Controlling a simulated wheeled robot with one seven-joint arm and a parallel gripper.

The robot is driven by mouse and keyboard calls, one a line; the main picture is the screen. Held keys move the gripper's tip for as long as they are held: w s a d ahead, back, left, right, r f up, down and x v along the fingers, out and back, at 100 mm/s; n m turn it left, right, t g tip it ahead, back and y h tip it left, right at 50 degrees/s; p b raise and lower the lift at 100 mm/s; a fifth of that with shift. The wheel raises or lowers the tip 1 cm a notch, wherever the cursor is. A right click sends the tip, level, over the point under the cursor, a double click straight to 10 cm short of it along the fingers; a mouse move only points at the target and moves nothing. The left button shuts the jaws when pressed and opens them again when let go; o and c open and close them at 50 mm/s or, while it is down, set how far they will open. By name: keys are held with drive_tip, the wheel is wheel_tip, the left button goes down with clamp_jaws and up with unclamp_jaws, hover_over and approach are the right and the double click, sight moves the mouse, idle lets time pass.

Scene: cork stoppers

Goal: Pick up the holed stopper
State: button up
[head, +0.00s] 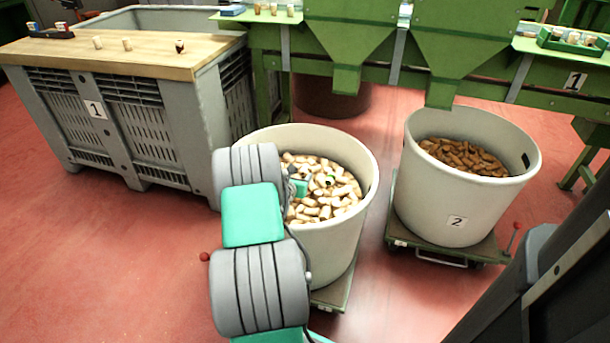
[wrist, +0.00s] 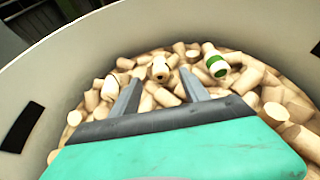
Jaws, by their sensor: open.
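A pale stopper with a dark round spot in its end, apparently the holed stopper (wrist: 159,70), lies on top of the heap of corks in the near bin. In the wrist view it is just beyond and between my fingertips. I cannot pick it out surely in the head view. My gripper (wrist: 160,78) is open, with nothing seen between its fingers, and points down into the bin. In the head view my arm hides much of the gripper. A green-banded stopper (wrist: 214,64) lies to the right of the holed stopper, outside the right finger.
The near bin's tall pale wall (head: 367,165) surrounds my gripper. Bin 2 (head: 470,200), with browner corks, stands to the right on a dolly. A grey crate (head: 120,125) with a wooden top stands left. Green machinery (head: 345,50) stands behind.

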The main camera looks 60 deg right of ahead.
sight(303, 172)
drive_tip(key=b+x, duration=0.2)
drive_tip(key=x, duration=0.4)
drive_tip(key=shift+f+b, duration=0.15)
drive_tip(key=shift+b, duration=0.2)
drive_tip(key=shift+d, duration=0.15)
clamp_jaws()
